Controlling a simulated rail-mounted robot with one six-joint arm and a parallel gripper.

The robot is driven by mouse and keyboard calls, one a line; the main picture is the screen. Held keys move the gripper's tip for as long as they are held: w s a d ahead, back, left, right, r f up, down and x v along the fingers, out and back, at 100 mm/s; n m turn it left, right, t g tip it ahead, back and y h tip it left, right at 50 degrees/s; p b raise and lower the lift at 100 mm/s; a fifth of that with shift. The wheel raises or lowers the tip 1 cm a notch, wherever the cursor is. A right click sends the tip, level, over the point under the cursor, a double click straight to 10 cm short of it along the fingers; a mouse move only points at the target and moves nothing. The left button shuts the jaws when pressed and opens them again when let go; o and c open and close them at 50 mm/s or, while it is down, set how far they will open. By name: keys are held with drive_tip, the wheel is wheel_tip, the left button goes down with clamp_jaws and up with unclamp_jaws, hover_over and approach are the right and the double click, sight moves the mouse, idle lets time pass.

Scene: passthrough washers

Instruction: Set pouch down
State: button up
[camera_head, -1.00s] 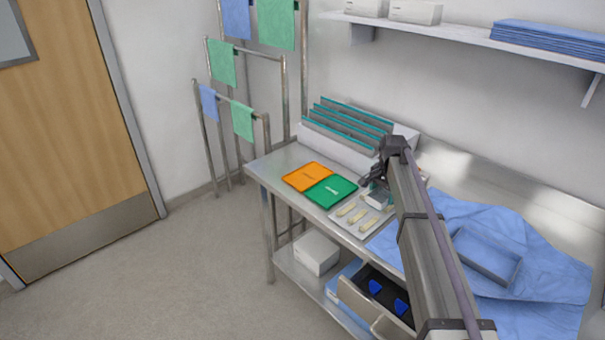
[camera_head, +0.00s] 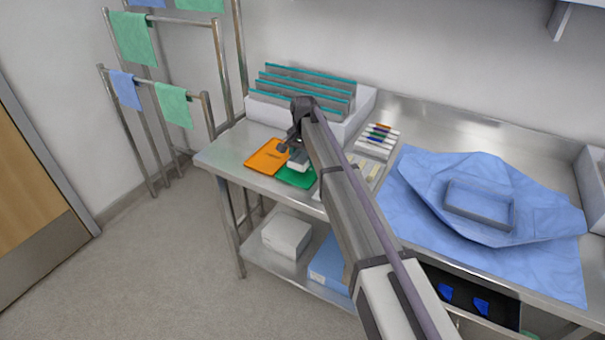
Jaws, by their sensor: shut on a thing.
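My gripper (camera_head: 292,147) is at the far end of my arm, above the orange and green mats. It is shut on a small whitish pouch (camera_head: 299,165). The pouch is over the green mat (camera_head: 291,180); I cannot tell whether it touches the mat. The orange mat (camera_head: 262,158) lies beside the green one, to its left, with small dark print on it. My arm partly hides the pouch and the green mat's right side.
A white rack (camera_head: 262,108) with several teal-edged dividers stands behind the mats. Several pens (camera_head: 380,135) lie in a holder to the right. A blue drape (camera_head: 420,200) with a grey-blue tray (camera_head: 480,205) covers the table's right. Boxes (camera_head: 288,235) sit on the lower shelf.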

sight(304, 154)
wheel_tip(304, 154, down, 4)
drive_tip(key=b, duration=0.4)
drive_tip(key=shift+r, duration=0.35)
drive_tip(key=shift+f, duration=0.2)
drive_tip(key=o, duration=0.9)
drive_tip(key=shift+r, duration=0.15)
wheel_tip(304, 154, up, 12)
drive_tip(key=p, duration=1.3)
drive_tip(key=shift+r, duration=0.2)
drive_tip(key=shift+f, duration=0.15)
